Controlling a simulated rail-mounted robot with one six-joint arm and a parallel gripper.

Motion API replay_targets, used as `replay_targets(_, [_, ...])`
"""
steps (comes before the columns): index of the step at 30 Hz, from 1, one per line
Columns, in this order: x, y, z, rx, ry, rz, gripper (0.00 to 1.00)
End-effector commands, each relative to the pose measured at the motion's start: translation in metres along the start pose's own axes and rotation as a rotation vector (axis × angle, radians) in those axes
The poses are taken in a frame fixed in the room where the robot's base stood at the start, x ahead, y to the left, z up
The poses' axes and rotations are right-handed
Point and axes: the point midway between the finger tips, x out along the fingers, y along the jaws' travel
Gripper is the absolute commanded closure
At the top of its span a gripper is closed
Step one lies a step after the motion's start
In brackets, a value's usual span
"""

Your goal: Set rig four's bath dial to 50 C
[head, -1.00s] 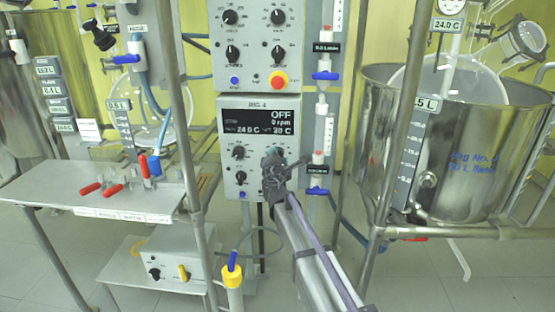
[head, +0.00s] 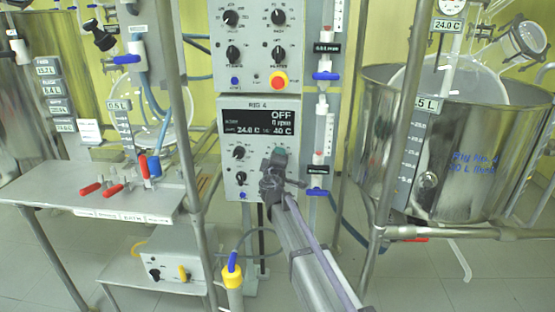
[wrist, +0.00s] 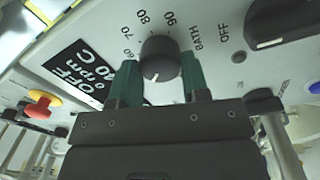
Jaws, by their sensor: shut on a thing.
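Rig four's control box (head: 231,182) carries a dark display (head: 258,122) reading OFF, 0 rpm, 24.0 C and 40 C. The bath dial (wrist: 160,60) is a dark round knob with a white pointer mark, beside the label BATH and printed numbers from 60 to 90. My gripper (wrist: 160,80) is shut on the dial, with one green finger on each side. In the head view my gripper (head: 275,165) is at the lower right of the box and hides the dial.
Other knobs (head: 240,152) sit left of my gripper on the box. A red and yellow stop button (head: 278,81) is on the box above. A column with blue valves (head: 318,192) stands close on the right. A metal frame post (head: 190,130) rises on the left.

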Motion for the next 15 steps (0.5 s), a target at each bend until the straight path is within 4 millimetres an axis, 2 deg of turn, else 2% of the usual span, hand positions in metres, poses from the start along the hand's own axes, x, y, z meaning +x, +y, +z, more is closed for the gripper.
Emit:
replay_targets(6, [0.0005, 0.0003, -0.0012, 0.169, -0.007, 0.001, 0.81])
replay_targets(15, [0.0006, 0.0004, -0.0014, 0.319, -0.013, 0.002, 0.81])
